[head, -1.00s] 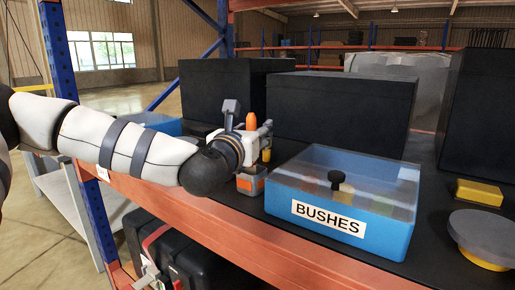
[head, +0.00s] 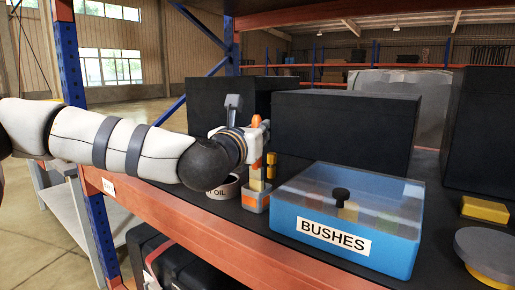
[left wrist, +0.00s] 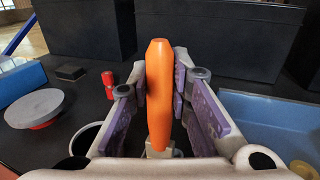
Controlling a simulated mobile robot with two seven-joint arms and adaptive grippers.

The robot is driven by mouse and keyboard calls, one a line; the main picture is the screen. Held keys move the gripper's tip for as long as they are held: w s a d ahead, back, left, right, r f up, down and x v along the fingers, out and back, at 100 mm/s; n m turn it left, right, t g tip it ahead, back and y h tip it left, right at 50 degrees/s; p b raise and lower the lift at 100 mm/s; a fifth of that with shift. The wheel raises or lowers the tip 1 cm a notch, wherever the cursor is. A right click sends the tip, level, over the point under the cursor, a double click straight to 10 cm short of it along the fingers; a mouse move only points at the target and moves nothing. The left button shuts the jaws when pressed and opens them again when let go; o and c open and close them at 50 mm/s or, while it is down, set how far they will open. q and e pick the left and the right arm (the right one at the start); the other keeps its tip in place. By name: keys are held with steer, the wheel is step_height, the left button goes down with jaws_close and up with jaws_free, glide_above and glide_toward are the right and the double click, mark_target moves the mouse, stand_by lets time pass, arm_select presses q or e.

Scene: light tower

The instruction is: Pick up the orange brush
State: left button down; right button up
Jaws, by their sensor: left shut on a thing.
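The orange brush (left wrist: 158,95) stands upright between the purple-padded fingers of my left gripper (left wrist: 160,108) in the left wrist view. In the head view its orange tip (head: 255,121) shows above my left gripper (head: 254,150), which is shut on it. A pale, bristle-like part (head: 257,179) shows below the fingers, just above a small grey and orange holder (head: 255,200). I cannot tell whether its lower end is still inside the holder. My right gripper is not in view.
A blue box labelled BUSHES (head: 345,222) stands right of the holder. A white round container marked OIL (head: 222,189) is partly hidden behind my wrist. Large black boxes (head: 340,130) stand behind. A yellow block (head: 485,209) and a grey disc (head: 490,250) are at right.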

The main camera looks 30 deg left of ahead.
arm_select(q)
steer(key=s+d+r, duration=0.3)
steer(key=s+r, duration=0.6)
steer(key=s, duration=0.4)
steer(key=shift+d+r, duration=0.15)
steer(key=shift+d, duration=0.05)
stand_by(1.0)
